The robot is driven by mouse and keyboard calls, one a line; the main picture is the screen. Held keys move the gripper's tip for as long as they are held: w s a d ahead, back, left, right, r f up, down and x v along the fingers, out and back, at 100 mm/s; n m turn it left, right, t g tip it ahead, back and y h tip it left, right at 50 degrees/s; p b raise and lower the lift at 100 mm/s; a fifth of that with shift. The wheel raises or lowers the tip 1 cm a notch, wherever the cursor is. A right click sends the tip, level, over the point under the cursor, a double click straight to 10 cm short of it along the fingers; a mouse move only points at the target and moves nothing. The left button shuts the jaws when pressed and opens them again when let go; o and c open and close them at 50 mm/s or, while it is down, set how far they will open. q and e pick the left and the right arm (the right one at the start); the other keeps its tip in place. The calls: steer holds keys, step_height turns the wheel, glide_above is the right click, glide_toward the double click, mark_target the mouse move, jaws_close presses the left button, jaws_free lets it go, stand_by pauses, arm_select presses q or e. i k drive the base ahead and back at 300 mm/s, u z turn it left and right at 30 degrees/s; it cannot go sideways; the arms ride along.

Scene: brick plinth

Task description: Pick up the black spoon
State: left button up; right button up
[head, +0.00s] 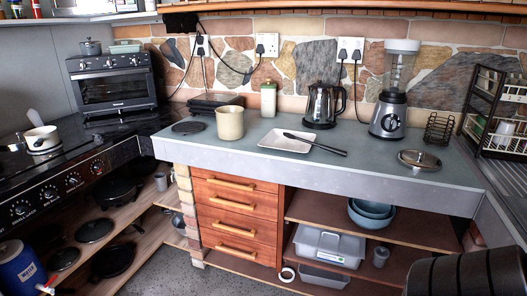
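The black spoon (315,144) lies slantwise across a white rectangular tray (272,145) on the grey countertop. One end rests over the tray's middle, and the other sticks out past its right edge towards the front right. Nothing covers the spoon. Neither of my grippers shows in the head view.
Around the tray stand a cream pot (230,123), a pale green jar (268,99), a kettle (321,106) and a blender (390,105). A metal lid (419,159) lies to the right. The countertop (355,170) is clear in front of the spoon. A dark ribbed object (465,274) fills the bottom right corner.

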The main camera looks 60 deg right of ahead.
mark_target(337, 152)
steer(key=u, duration=0.15)
steer(key=i, duration=1.25)
steer(key=z, duration=0.9)
steer(key=i, duration=1.2)
steer(key=z, duration=1.25)
